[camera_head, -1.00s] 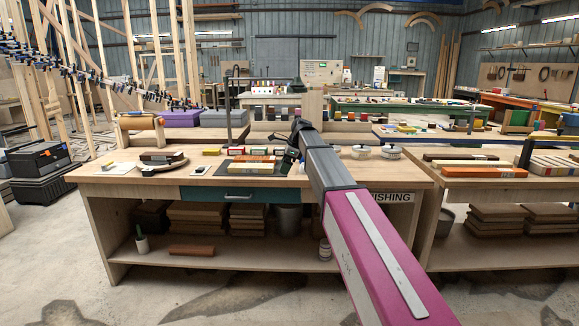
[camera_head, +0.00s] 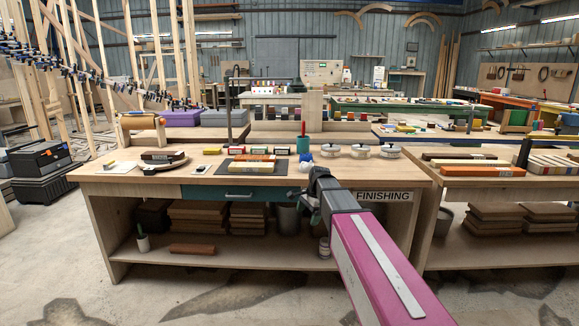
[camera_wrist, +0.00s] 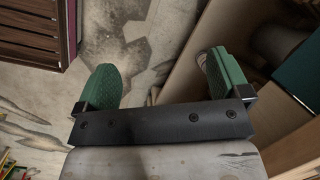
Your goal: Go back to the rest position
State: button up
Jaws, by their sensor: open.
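My gripper shows in the wrist view (camera_wrist: 162,78) with its two green finger pads wide apart and nothing between them. Bare concrete floor lies behind the gap. In the head view my gripper (camera_head: 308,208) is small and partly hidden by my arm. It is in front of the finishing bench (camera_head: 150,181), near the front edge and below the top's level, by the teal drawer (camera_head: 225,194). I cannot tell the exact gap to the bench.
A second bench (camera_head: 470,180) stands at the right. Open floor (camera_head: 50,240) lies at the left.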

jog(key=s+d+f+n+h, duration=0.1)
jog(key=s+d+f+n, duration=0.2)
jog(key=s, duration=0.4)
jog(key=s+d+f+n+h, duration=0.1)
jog(key=s+d+f+n, duration=0.3)
jog(key=s+f, duration=0.3)
jog(key=s+d+f+n, duration=0.4)
jog(key=s+f, duration=0.1)
jog(key=s, duration=0.4)
jog(key=shift+d+f+n+h, duration=0.25)
jog(key=shift+f+n+h, duration=0.05)
jog(key=shift+f+h, duration=0.1)
